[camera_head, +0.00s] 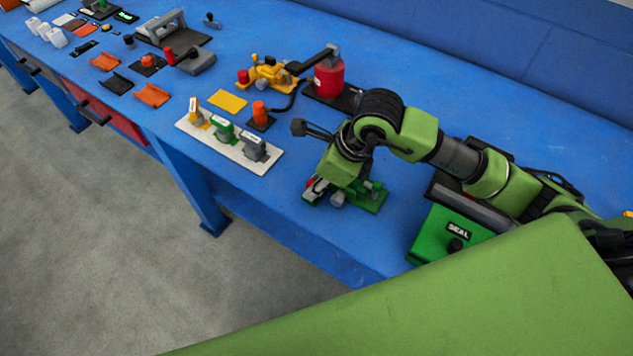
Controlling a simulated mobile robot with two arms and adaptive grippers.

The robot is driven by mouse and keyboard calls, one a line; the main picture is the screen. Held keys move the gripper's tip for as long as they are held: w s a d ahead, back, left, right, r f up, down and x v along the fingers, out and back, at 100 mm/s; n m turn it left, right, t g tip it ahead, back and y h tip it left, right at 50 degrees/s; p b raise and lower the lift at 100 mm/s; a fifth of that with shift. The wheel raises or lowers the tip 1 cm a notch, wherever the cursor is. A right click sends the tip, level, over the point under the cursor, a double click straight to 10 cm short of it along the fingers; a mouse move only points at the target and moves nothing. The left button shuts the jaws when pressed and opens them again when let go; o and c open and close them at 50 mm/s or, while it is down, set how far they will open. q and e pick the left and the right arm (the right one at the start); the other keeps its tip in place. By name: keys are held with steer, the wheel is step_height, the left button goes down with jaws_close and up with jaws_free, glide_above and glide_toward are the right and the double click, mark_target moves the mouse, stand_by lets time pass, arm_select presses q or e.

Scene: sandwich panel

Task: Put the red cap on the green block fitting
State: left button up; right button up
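A green block (370,198) with upright green stubs and a grey round part stands near the front edge of the blue bench. The arm that comes in from the right ends right over it. Its gripper (325,190) points down at the block's left part, and the green wrist hides most of the fingers. A small red and white piece (313,185) shows at the fingers' left side. I cannot tell whether it is the red cap, nor whether the fingers hold it or touch the block. My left gripper is not in view.
A white plate (265,168) with yellow, green and grey pieces lies left of the arm. A red canister (329,78) and yellow tool (268,72) stand behind. A green SEAL box (432,232) stands right of the block. Bench surface (300,225) in front is clear.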

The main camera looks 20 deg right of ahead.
steer(key=o, duration=1.2)
steer(key=o, duration=0.3)
steer(key=shift+r+p, duration=2.25)
steer(key=shift+r, duration=1.55)
